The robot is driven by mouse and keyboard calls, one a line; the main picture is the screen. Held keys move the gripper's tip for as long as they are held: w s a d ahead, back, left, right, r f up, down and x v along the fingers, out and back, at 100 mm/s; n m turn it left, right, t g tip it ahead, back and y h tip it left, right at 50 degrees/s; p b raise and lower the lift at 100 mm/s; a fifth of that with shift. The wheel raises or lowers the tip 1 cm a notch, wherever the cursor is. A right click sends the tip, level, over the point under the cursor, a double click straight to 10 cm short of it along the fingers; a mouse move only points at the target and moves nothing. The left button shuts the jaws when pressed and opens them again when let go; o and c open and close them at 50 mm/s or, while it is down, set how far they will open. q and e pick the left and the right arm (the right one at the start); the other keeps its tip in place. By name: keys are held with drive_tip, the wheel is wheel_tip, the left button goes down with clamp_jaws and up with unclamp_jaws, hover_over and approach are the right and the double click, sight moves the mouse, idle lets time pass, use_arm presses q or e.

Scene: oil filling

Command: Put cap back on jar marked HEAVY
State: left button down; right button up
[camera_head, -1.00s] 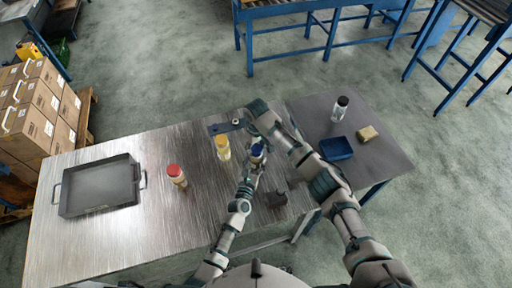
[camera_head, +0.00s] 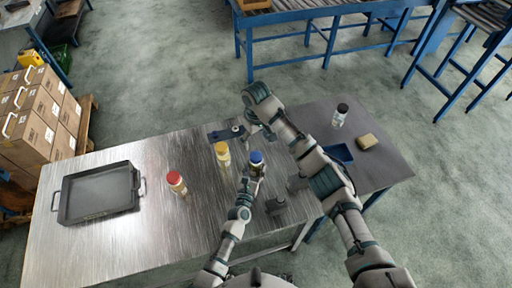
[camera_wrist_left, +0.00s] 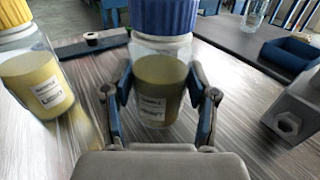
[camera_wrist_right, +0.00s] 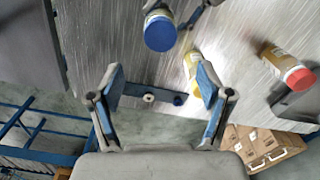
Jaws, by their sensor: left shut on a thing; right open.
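A clear jar with brown contents and a white label stands upright in the left wrist view (camera_wrist_left: 160,85); I cannot read the label surely. A blue cap (camera_wrist_left: 165,15) sits on its mouth, level and apparently in line. The cap also shows in the head view (camera_head: 256,157) and the right wrist view (camera_wrist_right: 160,33). My left gripper (camera_head: 254,173) is shut around the jar's body, one finger on each side. My right gripper (camera_wrist_right: 159,75) is open and empty, apart from the cap and beyond it in the head view. How tightly the cap is seated cannot be told.
A yellow-capped jar (camera_head: 222,152) and red-capped jar (camera_head: 177,182) stand left of the held jar. A black tray (camera_head: 75,210) is far left. A dark block (camera_head: 277,205) sits right. The side table holds a black-capped bottle (camera_head: 340,114) and sponge (camera_head: 367,141).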

drive_tip(key=shift+r, duration=1)
use_arm(q)
drive_tip(key=shift+c, duration=1.2)
unclamp_jaws()
drive_tip(key=v, duration=1.2)
drive_tip(key=shift+f, duration=0.1)
